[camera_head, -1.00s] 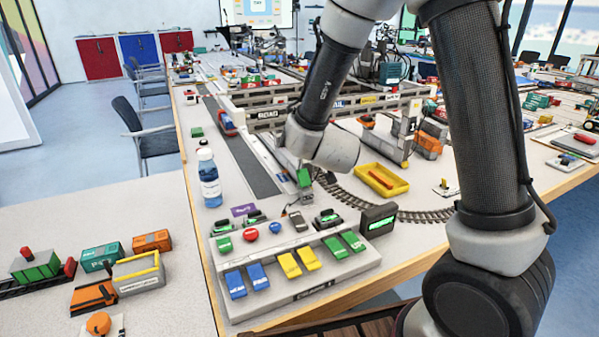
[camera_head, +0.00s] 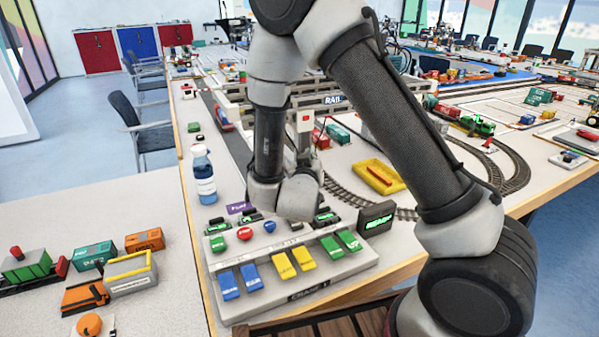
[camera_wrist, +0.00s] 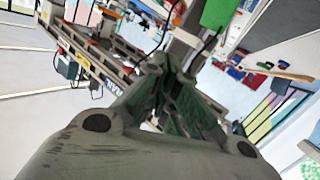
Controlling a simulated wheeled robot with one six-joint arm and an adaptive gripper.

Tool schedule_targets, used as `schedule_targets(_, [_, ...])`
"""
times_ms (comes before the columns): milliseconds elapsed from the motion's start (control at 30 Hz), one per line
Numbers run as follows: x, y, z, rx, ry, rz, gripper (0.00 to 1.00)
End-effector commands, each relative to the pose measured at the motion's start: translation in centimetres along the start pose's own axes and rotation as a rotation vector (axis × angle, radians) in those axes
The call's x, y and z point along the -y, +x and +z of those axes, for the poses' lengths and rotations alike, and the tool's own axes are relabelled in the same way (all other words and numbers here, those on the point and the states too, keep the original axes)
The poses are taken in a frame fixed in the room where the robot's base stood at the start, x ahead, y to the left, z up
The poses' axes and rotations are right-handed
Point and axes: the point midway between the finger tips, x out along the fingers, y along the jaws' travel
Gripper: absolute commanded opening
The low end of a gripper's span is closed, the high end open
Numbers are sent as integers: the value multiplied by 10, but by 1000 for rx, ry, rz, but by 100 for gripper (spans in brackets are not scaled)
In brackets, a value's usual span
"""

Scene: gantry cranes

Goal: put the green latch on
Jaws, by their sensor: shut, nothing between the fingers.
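The control panel (camera_head: 290,292) stands at the near edge of the table. I cannot tell which of these is the green latch. My gripper (camera_wrist: 165,88) is shut and empty in the wrist view, with its fingers pointing away over the table. In the head view the fingers are hidden or cannot be made out; my wrist hangs above the panel's back edge and covers part of it.

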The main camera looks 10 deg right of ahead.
Motion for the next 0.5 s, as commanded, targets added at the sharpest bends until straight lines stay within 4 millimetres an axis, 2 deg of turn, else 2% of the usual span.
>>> schedule_targets(500, [33, 46, 34, 1, -1, 1, 0])
